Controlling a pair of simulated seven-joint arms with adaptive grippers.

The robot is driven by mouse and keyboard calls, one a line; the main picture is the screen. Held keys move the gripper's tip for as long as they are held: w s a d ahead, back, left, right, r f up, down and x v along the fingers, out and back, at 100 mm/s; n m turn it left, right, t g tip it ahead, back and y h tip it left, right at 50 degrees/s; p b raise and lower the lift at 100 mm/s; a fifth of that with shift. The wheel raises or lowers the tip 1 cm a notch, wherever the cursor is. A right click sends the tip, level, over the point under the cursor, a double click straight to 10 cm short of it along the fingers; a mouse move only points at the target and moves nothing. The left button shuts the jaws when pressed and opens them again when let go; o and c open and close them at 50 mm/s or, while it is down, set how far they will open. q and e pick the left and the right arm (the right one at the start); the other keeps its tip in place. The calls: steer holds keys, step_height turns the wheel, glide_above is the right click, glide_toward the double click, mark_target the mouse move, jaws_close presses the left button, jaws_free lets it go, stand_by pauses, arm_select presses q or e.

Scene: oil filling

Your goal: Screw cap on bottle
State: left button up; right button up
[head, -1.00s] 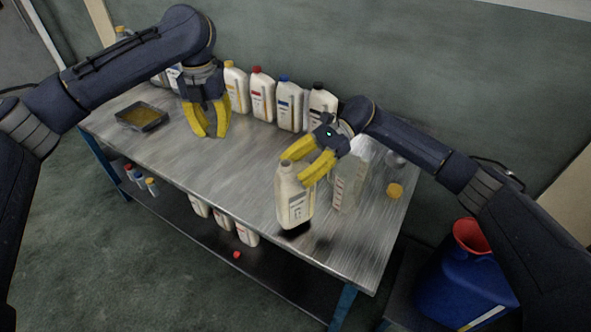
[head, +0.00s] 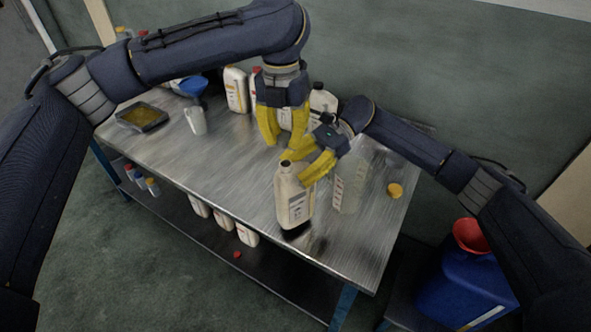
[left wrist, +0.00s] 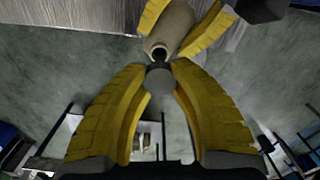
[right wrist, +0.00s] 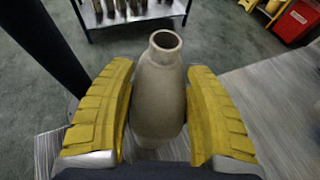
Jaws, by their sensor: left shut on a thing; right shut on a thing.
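A beige oil bottle (head: 295,199) stands upright near the table's front right edge; I cannot tell if its base touches the table. Its neck is uncapped, and the open mouth shows in the right wrist view (right wrist: 165,41). My right gripper (head: 311,168) is shut around the bottle's upper body. My left gripper (head: 285,138) is above and just behind the bottle, pointing down. In the left wrist view a round grey cap (left wrist: 159,78) is pinched between its fingertips. The cap is apart from the bottle mouth (left wrist: 158,50) in that picture.
A clear jug (head: 349,187) and a yellow cap (head: 395,190) are right of the bottle. Several bottles line the back (head: 236,90). A blue funnel (head: 193,86), a measuring cup (head: 195,119) and a tray (head: 142,117) are left. The table's front middle is clear.

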mark_target(286, 163)
stand_by(0.3)
arm_select(q)
steer(key=shift+f, duration=2)
steer(key=shift+f, duration=0.1)
steer(key=shift+f, duration=0.8)
steer(key=shift+f, duration=0.55)
